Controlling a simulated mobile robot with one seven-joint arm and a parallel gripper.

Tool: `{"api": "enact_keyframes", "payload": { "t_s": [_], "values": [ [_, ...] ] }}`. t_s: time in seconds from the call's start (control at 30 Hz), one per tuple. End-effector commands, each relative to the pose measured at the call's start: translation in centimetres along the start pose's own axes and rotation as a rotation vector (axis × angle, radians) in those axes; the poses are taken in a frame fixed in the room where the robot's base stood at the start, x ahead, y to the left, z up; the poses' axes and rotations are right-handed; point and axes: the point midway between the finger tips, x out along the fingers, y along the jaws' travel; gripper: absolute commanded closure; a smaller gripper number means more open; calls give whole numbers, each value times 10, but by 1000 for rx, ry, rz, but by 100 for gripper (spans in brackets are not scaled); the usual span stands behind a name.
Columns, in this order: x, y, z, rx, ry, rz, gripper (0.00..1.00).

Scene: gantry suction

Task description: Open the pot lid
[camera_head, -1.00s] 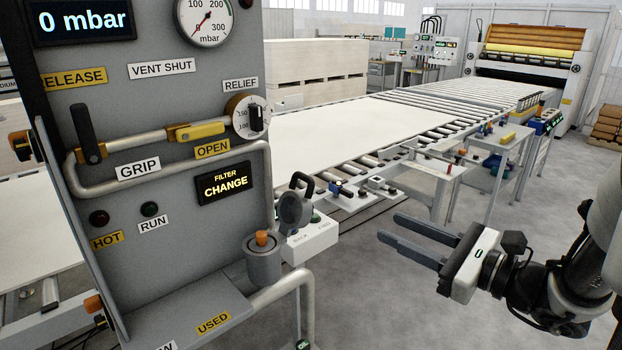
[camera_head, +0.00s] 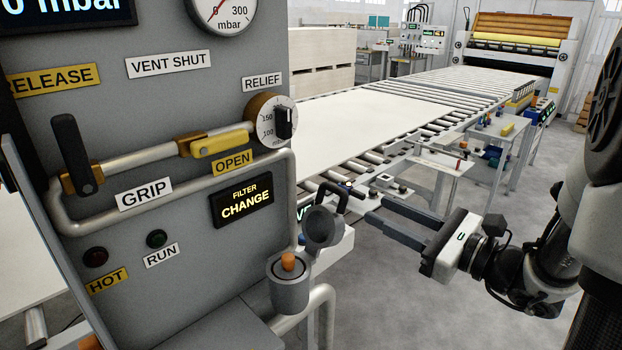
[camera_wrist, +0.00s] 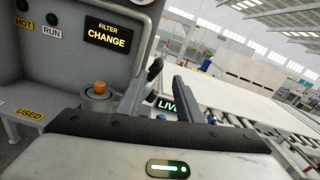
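The filter pot (camera_head: 290,294) is a small grey cylinder on the ledge of the grey panel, with an orange-topped piece (camera_head: 288,261) showing in its open mouth. Its round grey lid (camera_head: 323,228) with a black loop handle (camera_head: 328,192) stands tilted up beside the pot, off the mouth. My gripper (camera_head: 373,209) is open and empty, to the right of the lid, fingers pointing left towards it. In the wrist view the pot (camera_wrist: 97,105) is left of the fingers, and the dark handle (camera_wrist: 155,68) shows between them, partly hidden. I see no contact.
The panel (camera_head: 180,110) carries a pipe (camera_head: 125,155) with a yellow-handled valve, a relief dial (camera_head: 270,120) and a FILTER CHANGE display (camera_head: 242,200). A curved pipe (camera_head: 318,310) runs below the pot. A roller conveyor (camera_head: 400,150) lies behind the gripper. The floor at lower right is clear.

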Motion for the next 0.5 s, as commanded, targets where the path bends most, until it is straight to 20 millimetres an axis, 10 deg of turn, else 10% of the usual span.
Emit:
{"api": "enact_keyframes", "payload": {
  "t_s": [0.5],
  "values": [
    [96,2,0,0,-1,6,67]
  ]
}}
